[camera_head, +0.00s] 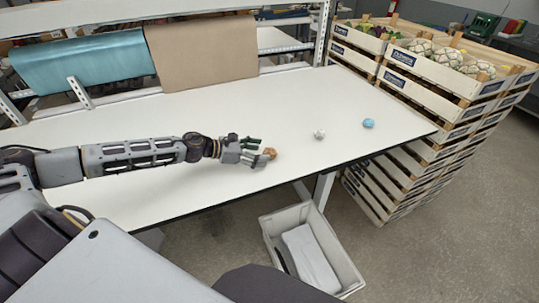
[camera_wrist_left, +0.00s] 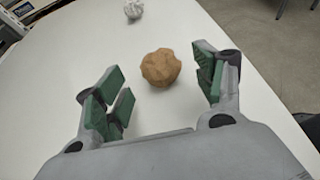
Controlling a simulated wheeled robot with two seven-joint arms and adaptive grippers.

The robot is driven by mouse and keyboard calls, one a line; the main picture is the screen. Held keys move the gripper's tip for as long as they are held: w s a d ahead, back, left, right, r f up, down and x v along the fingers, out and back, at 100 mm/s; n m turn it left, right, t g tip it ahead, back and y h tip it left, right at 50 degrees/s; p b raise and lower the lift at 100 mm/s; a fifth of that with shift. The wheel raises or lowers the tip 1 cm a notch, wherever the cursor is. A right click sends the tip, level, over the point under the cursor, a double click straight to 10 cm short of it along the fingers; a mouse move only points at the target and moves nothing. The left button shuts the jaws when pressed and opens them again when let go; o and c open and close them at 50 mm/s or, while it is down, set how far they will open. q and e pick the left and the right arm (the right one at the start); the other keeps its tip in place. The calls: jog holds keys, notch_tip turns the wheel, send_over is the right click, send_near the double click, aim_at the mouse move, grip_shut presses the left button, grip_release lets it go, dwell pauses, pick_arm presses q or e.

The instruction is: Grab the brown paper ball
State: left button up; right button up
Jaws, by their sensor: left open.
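The brown paper ball (camera_head: 270,153) lies on the white table near its front edge. In the left wrist view the brown paper ball (camera_wrist_left: 161,68) sits between the lines of the two fingers, at about the height of their tips. My left gripper (camera_head: 258,151) reaches in from the left, low over the table, with its fingers around or just beside the ball. In the wrist view my left gripper (camera_wrist_left: 160,85) is open, with a gap visible between each green finger pad and the ball. My right gripper is not in view.
A white paper ball (camera_head: 319,134) and a blue ball (camera_head: 368,123) lie farther right on the white table (camera_head: 210,108). Stacked wooden crates (camera_head: 430,80) stand beyond the table's right end. A grey bin (camera_head: 354,287) is on the floor below the front edge.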

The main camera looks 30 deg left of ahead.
aim_at(264, 153)
pick_arm(q)
jog(key=shift+w+d, duration=0.15)
jog(key=shift+w, duration=0.05)
jog(key=shift+w+d+f+p, duration=0.15)
jog(key=shift+w+d+p, duration=0.1)
jog(key=shift+d+p, duration=0.05)
jog(key=shift+p+x, duration=0.45)
jog(key=shift+x, duration=0.55)
jog(key=shift+c, duration=0.4)
jog(key=c, duration=0.7)
